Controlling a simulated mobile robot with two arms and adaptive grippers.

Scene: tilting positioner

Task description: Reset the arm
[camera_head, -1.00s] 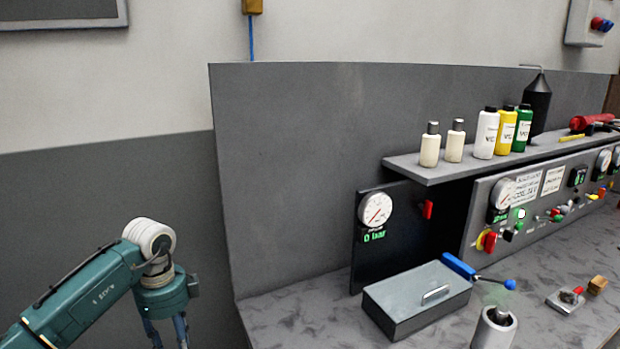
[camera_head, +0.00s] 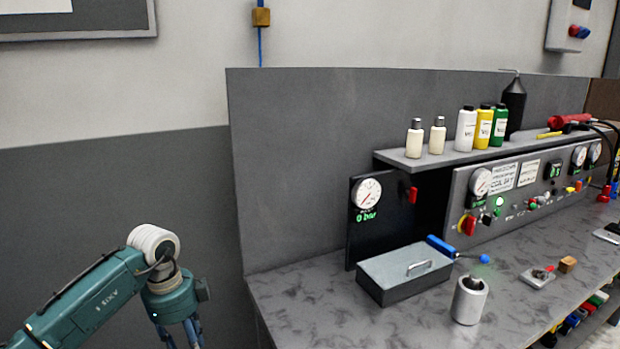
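My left arm comes in from the lower left. Its teal wrist points down, and the top of my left gripper (camera_head: 184,334) shows at the bottom edge. The fingertips are cut off, so I cannot tell whether it is open or shut. It hangs beside the grey workbench (camera_head: 300,300), to the left of it and apart from it. My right arm and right gripper are not in view.
On the bench stand a grey lidded box (camera_head: 408,274), a metal cylinder (camera_head: 469,300), a blue-handled tool (camera_head: 441,246) and a dark gauge panel (camera_head: 382,220). A control panel (camera_head: 520,195) sits under a shelf with several bottles (camera_head: 465,130). The bench's front left is clear.

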